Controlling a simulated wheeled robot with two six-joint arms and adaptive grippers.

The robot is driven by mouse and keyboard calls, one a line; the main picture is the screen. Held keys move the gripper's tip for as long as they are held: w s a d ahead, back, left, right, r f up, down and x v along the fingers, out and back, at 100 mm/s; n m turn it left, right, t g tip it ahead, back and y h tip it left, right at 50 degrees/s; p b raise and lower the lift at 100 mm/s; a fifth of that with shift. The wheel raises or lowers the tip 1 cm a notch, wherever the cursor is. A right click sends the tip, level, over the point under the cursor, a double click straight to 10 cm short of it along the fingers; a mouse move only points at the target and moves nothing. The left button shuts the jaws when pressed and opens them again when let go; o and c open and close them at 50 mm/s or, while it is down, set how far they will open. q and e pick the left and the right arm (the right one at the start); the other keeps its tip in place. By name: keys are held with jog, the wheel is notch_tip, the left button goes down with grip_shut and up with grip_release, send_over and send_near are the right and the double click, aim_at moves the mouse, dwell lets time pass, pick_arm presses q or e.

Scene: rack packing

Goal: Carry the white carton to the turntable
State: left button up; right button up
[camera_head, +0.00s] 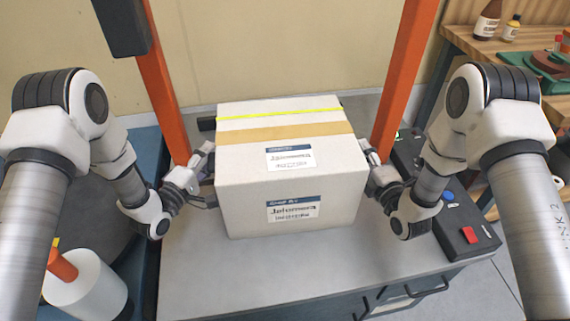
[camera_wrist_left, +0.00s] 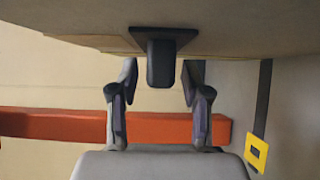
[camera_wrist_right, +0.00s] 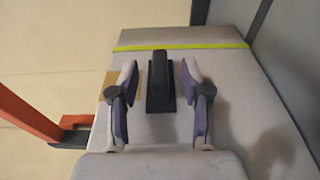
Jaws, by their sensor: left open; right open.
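The white carton (camera_head: 290,195) sits upright on a grey table, with tan tape on top and labels on its top and front. My left gripper (camera_head: 206,176) is at its left side, and my right gripper (camera_head: 372,168) is at its right side. In the left wrist view, a black handle (camera_wrist_left: 161,62) on the carton lies between the open fingers. In the right wrist view, another black handle (camera_wrist_right: 161,82) lies between the open fingers, apart from both. A dark round disc (camera_head: 85,205) on a blue base at the left looks like the turntable; my left arm partly hides it.
Orange posts (camera_head: 163,95) (camera_head: 402,80) stand behind the carton on both sides. A yellow line crosses the carton top. A control box (camera_head: 470,238) with a red button is at the right. A white roll (camera_head: 85,290) stands at lower left. The table front (camera_head: 300,262) is clear.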

pick_arm(q)
jog(key=shift+w+d, duration=0.1)
jog(key=shift+w, duration=0.05)
pick_arm(e)
jog(key=shift+w+a, duration=0.1)
jog(key=shift+w, duration=0.1)
pick_arm(q)
grip_shut()
pick_arm(e)
grip_shut()
